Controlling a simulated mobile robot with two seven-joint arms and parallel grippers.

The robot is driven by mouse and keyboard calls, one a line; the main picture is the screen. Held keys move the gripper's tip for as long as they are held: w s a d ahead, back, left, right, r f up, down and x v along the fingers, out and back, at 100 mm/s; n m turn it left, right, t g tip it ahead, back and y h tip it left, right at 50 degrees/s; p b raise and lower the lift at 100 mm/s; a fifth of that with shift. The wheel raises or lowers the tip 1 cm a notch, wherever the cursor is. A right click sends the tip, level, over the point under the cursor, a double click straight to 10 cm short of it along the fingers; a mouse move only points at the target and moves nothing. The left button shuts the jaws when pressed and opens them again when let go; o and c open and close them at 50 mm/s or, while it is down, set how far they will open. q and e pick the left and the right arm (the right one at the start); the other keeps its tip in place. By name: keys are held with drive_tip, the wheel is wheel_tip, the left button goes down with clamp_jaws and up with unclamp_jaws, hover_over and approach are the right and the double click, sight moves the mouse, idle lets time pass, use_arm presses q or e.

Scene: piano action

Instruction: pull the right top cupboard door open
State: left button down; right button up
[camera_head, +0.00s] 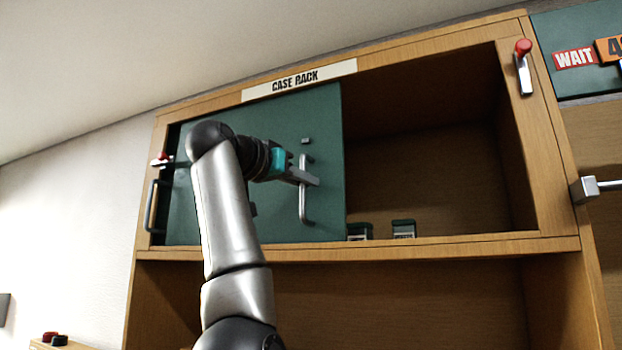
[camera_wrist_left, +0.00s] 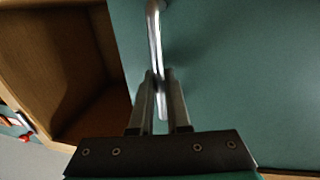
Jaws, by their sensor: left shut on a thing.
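The top cupboard under the CASE RACK sign (camera_head: 300,80) has a green door panel (camera_head: 325,130) across the left part of its opening. The right part is open, showing the wooden interior (camera_head: 440,170). A vertical metal bar handle (camera_head: 303,208) is on the panel near its right edge. My left gripper (camera_head: 312,180) is shut on this handle. In the left wrist view the gripper (camera_wrist_left: 160,78) has its fingers on either side of the bar handle (camera_wrist_left: 154,30), with the green door (camera_wrist_left: 240,70) behind. My right gripper is not in view.
Another bar handle (camera_head: 150,205) is at the cupboard's far left. Red-knobbed latches are on the left (camera_head: 161,159) and right (camera_head: 523,65) frame. Small dark items, including one (camera_head: 403,228), stand on the shelf. A metal bracket (camera_head: 585,189) sticks out at right.

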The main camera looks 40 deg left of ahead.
use_arm(q)
drive_tip(key=shift+r, duration=0.1)
drive_tip(key=c, duration=0.9)
unclamp_jaws()
drive_tip(key=shift+s, duration=0.1)
drive_tip(key=s+b, duration=0.5)
drive_tip(key=s, duration=1)
drive_tip(key=shift+d, duration=0.3)
